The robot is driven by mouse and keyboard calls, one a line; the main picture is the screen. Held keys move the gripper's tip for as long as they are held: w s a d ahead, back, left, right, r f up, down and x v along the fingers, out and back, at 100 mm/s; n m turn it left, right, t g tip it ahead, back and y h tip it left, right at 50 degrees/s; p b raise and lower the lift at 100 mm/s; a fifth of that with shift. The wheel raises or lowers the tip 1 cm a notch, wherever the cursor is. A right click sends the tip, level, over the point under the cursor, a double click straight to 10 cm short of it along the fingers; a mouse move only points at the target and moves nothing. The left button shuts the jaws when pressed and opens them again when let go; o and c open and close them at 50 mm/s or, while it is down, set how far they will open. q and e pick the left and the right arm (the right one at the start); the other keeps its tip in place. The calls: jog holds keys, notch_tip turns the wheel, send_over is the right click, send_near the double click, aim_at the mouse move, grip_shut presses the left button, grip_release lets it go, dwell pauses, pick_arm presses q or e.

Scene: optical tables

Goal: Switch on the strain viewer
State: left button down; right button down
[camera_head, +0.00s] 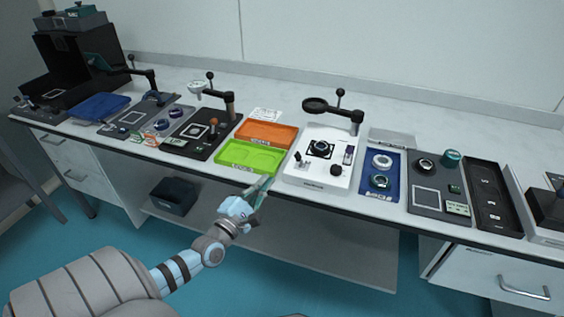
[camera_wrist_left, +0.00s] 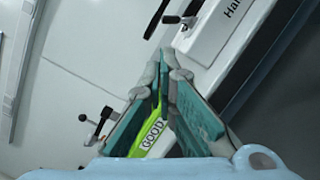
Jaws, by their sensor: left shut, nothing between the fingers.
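I cannot read which instrument is the strain viewer. Three arm-carrying stations stand on the bench: a white one (camera_head: 316,179) with a dark ring lens, a black-based one (camera_head: 183,147) with a pale head, and a dark grey one (camera_head: 127,133) with a black arm farther left. Their switch states are too small to tell. My left gripper (camera_head: 266,183) is shut and empty at the bench's front edge, between the green tray (camera_head: 233,161) and the white station. In the left wrist view its teal fingers (camera_wrist_left: 166,68) meet in front of the green "GOOD" tray (camera_wrist_left: 150,137). My right gripper is not in view.
An orange tray (camera_head: 267,133) lies behind the green one. To the right are a blue tray (camera_head: 379,192) with round parts, a grey plate (camera_head: 423,203) and a black slotted tray (camera_head: 492,201). A blue mat (camera_head: 99,107) and black box lie far left.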

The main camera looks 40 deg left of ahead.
aim_at(298, 157)
pick_arm(q)
jog(key=w+b, duration=0.1)
jog(key=w, duration=0.2)
jog(key=w+b, duration=0.1)
jog(key=w, duration=0.2)
jog(key=w+a+r+b, duration=0.1)
jog(key=w, duration=0.3)
jog(key=shift+a, duration=0.1)
